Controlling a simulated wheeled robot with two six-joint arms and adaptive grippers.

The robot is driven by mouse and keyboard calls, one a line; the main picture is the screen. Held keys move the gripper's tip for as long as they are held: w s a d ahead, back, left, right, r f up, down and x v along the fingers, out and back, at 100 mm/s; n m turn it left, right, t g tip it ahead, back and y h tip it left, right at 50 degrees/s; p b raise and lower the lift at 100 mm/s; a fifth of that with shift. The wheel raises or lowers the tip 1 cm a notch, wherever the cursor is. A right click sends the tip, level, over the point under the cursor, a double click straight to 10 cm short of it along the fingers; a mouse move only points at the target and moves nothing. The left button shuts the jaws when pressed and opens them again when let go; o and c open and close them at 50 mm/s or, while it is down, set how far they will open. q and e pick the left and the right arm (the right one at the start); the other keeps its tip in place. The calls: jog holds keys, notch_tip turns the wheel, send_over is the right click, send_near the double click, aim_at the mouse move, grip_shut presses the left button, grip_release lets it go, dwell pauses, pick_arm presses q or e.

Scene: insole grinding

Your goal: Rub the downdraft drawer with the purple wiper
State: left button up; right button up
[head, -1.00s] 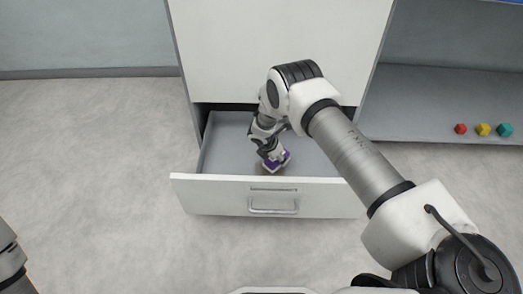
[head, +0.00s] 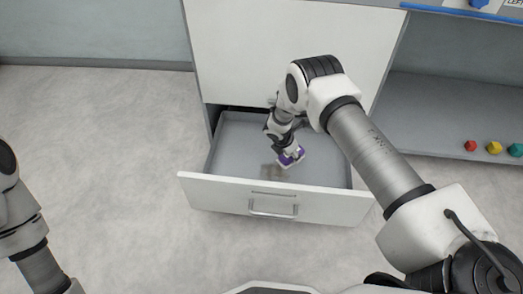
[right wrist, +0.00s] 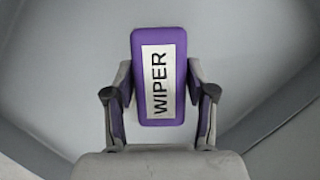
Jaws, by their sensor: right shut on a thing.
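The downdraft drawer (head: 228,150) is pulled open below a white cabinet front, with a handle on its front panel. My right gripper (head: 286,150) is inside the drawer, shut on the purple wiper (head: 291,159), low at the drawer's floor. In the right wrist view the right gripper (right wrist: 158,100) has its fingers on both sides of the wiper (right wrist: 137,42), which has a white label reading WIPER. Whether the wiper touches the floor is hard to tell. A brownish smudge (head: 272,172) shows on the drawer floor near the front panel. My left gripper is not in view.
An open shelf (head: 430,105) to the right holds small red (head: 470,146), yellow (head: 494,148) and teal (head: 516,150) blocks. The drawer's walls surround the right gripper. The floor (head: 110,140) left of the drawer is clear.

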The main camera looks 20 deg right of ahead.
jog(key=shift+r+p, duration=0.4)
jog(key=shift+r, duration=0.35)
